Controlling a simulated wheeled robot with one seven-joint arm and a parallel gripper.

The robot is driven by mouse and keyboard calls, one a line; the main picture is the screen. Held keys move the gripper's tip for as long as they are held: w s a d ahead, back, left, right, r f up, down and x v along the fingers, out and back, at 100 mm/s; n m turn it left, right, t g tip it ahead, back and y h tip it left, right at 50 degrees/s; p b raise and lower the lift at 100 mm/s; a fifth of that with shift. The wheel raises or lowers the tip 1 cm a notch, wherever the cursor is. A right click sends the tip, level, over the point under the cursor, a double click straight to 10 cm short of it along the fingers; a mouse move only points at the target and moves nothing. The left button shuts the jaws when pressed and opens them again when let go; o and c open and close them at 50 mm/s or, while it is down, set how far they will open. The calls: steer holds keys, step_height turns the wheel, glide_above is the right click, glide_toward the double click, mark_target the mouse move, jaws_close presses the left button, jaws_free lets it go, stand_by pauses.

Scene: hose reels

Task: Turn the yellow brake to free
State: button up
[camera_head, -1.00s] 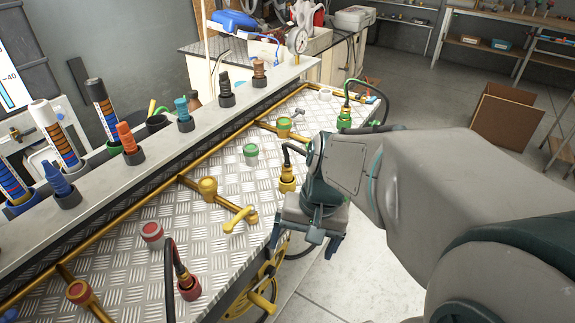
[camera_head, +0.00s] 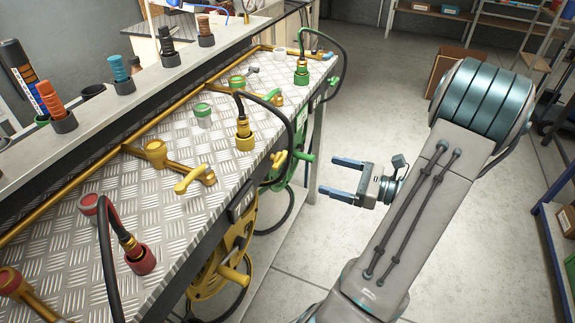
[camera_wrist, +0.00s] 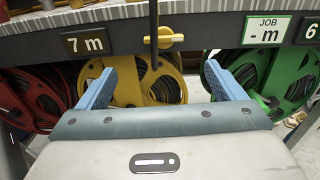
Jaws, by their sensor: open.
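The yellow brake (camera_wrist: 163,40) is a handle on the dark front rail of the bench, its bar lying about level in the wrist view. It also shows in the head view (camera_head: 279,159) at the bench edge. A dark hose hangs across or beside it. The yellow reel (camera_wrist: 168,85) is below it, partly hidden by my fingers. My gripper (camera_head: 330,176) is open and empty, out in front of the bench and apart from the brake. In the wrist view its two blue fingers (camera_wrist: 160,88) point toward the rail, below the brake.
A "7 m" plate (camera_wrist: 86,42) is left of the brake and a "JOB - m" plate (camera_wrist: 267,30) right. Red (camera_wrist: 38,92) and green (camera_wrist: 268,80) reels flank the yellow one. A yellow valve (camera_head: 195,179) stands on the bench top. The floor (camera_head: 300,255) before the bench is clear.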

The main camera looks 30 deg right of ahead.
mark_target(283, 160)
steer(key=x, duration=1.3)
steer(key=shift+w+d+r+b, duration=0.1)
steer(key=shift+w+b, duration=0.25)
steer(key=shift+w, duration=0.05)
steer(key=shift+c, duration=0.3)
steer(key=c, duration=0.9)
steer(key=shift+d, duration=0.15)
steer(key=shift+c, duration=0.2)
steer(key=shift+o, duration=0.2)
